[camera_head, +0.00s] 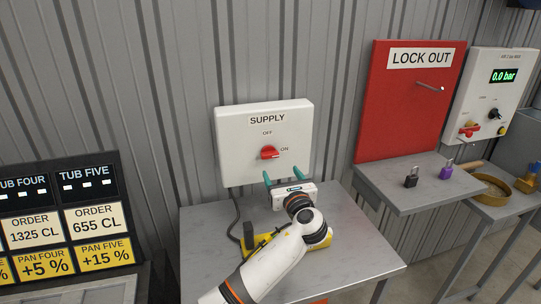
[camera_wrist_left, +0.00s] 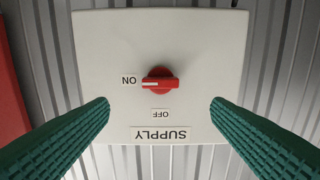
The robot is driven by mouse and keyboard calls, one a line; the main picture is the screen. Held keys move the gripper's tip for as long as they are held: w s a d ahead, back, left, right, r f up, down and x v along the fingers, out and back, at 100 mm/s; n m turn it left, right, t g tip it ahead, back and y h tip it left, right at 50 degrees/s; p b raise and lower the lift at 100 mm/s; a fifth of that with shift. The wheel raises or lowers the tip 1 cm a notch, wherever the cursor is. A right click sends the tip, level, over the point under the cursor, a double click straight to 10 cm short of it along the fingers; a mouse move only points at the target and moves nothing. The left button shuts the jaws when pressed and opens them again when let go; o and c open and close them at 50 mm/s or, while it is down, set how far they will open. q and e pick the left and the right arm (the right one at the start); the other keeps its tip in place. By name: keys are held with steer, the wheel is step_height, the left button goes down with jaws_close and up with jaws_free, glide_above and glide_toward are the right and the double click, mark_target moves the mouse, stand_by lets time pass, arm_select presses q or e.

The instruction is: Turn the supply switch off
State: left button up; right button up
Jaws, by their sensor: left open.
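The supply switch is a red rotary knob (camera_head: 270,153) on a white box (camera_head: 237,170) labelled SUPPLY, mounted on the corrugated wall. OFF is printed above the knob and ON to its right. The knob's handle lies sideways, pointing toward ON. In the left wrist view the knob (camera_wrist_left: 160,85) is upside down, its white mark toward ON. My left gripper (camera_head: 283,175) is open, with its green fingers just below the knob in the head view. In the wrist view the fingers stand wide apart with the knob between and beyond them, untouched. My right gripper is not in view.
A grey table (camera_head: 210,225) stands under the box, with a yellow and black item (camera_head: 259,240) on it, partly behind my arm. To the right are a red LOCK OUT board (camera_head: 400,110), a shelf with black (camera_head: 411,178) and purple (camera_head: 446,170) padlocks, and a gauge panel (camera_head: 488,95).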

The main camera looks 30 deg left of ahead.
mark_target(271, 156)
arm_select(q)
steer(key=x, duration=0.5)
steer(key=shift+a+r+p, duration=0.1)
steer(key=shift+r+p, duration=0.1)
steer(key=shift+p, duration=0.15)
steer(key=x, duration=0.4)
steer(key=shift+f, duration=0.2)
steer(key=shift+w+a, duration=0.2)
steer(key=shift+a, duration=0.05)
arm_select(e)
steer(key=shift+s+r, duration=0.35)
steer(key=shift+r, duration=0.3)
arm_select(q)
steer(key=c, duration=1)
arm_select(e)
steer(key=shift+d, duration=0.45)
